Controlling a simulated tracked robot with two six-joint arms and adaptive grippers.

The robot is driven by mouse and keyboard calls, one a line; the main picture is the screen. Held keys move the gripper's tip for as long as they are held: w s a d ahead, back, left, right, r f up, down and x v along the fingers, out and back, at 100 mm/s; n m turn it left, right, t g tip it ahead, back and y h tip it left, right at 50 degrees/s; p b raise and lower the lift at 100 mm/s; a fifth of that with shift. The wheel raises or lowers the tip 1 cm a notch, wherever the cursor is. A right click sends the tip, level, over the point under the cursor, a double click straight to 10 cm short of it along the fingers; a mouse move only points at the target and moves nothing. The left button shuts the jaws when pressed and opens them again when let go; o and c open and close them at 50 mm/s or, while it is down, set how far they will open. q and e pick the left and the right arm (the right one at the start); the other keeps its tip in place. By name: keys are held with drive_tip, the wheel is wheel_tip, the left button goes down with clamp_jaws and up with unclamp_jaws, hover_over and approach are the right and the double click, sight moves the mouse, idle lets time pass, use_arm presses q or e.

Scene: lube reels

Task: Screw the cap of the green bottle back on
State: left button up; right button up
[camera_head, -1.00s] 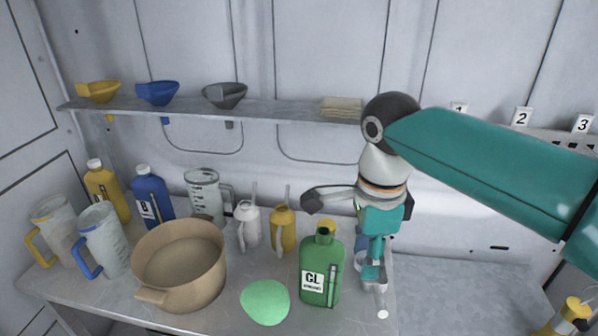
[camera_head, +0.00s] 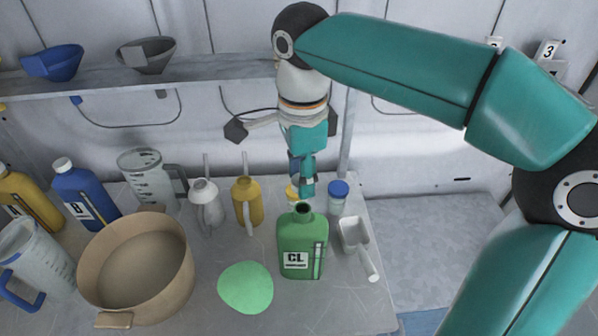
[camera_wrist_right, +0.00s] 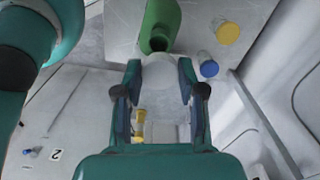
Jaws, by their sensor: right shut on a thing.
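The green bottle (camera_head: 302,246) stands upright on the table with its label facing me. Its dark neck opening is uncovered; the bottle also shows at the top of the wrist view (camera_wrist_right: 160,18). My right gripper (camera_head: 306,190) is just above and behind the bottle's neck in the head view. In the wrist view its fingers are shut on a pale round thing (camera_wrist_right: 158,72), which looks like the cap, close beside the bottle mouth. I cannot tell whether they touch. The cap is hidden or too small to make out in the head view. My left gripper is not in view.
A blue-lidded jar (camera_head: 338,198) and a yellow-lidded jar (camera_wrist_right: 228,33) stand behind the bottle. A scoop (camera_head: 356,238) lies to its right. A green mat (camera_head: 246,287), a tan pot (camera_head: 137,275) and a yellow oiler (camera_head: 247,203) are left. The table's right edge is near the scoop.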

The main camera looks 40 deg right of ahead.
drive_tip(key=shift+f+b, duration=2.05)
drive_tip(key=shift+f, duration=0.85)
drive_tip(key=shift+f+b, duration=0.3)
drive_tip(key=shift+f, duration=0.25)
idle(0.5)
drive_tip(key=m, duration=0.3)
drive_tip(key=shift+m, duration=1.1)
